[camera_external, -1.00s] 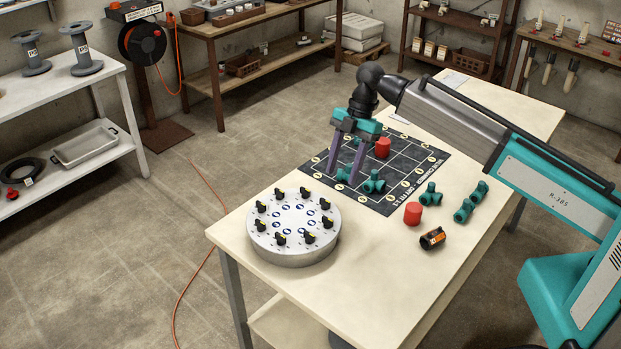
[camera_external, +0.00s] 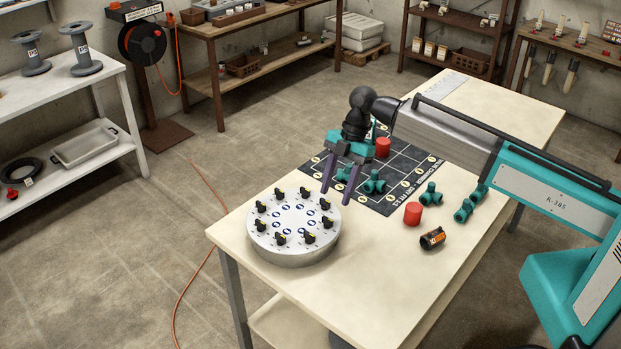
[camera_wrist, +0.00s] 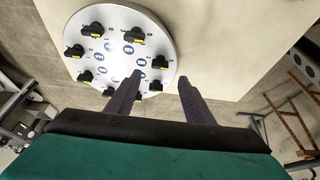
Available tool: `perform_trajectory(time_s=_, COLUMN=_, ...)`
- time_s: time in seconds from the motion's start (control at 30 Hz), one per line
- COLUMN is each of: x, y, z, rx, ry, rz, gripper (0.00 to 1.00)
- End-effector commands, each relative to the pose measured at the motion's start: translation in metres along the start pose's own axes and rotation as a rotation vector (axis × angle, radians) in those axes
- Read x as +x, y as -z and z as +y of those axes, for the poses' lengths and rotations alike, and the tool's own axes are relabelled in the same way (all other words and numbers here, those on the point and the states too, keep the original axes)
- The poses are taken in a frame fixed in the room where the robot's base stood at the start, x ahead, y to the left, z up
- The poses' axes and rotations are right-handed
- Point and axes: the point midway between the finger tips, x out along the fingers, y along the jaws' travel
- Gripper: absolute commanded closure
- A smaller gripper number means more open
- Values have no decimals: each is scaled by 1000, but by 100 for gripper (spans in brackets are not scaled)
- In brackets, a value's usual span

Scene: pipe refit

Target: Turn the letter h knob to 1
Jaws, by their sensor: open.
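A round silver dial plate (camera_external: 293,253) stands at the near left corner of the table. A ring of black knobs with yellow marks sits on its top, around several blue-and-white labels. The letters are too small to read, so I cannot tell which is the letter h knob. My gripper (camera_external: 335,198) is open and empty, its two purple fingers pointing down just beyond the plate's right far edge. In the wrist view my gripper (camera_wrist: 160,78) has its left fingertip over the plate (camera_wrist: 110,55) and its right one past the rim. The left finger hides part of the plate.
A dark grid mat (camera_external: 402,165) lies behind my gripper with a red cylinder (camera_external: 383,147) and green pipe fittings (camera_external: 374,183) on it. Another red cylinder (camera_external: 413,213), an orange-black part (camera_external: 432,238) and more green fittings (camera_external: 431,194) lie right of it. The table's front middle is clear.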

Motion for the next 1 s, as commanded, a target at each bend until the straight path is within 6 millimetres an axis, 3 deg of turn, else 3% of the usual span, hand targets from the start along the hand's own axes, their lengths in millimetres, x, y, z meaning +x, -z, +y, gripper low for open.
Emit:
perform_trajectory(time_s=0.6, x=64, y=0, z=0, rx=0, ry=0, rz=0, gripper=52)
perform_trajectory(time_s=1.0, x=76, y=0, z=0, rx=0, ry=-1, rz=0, gripper=52)
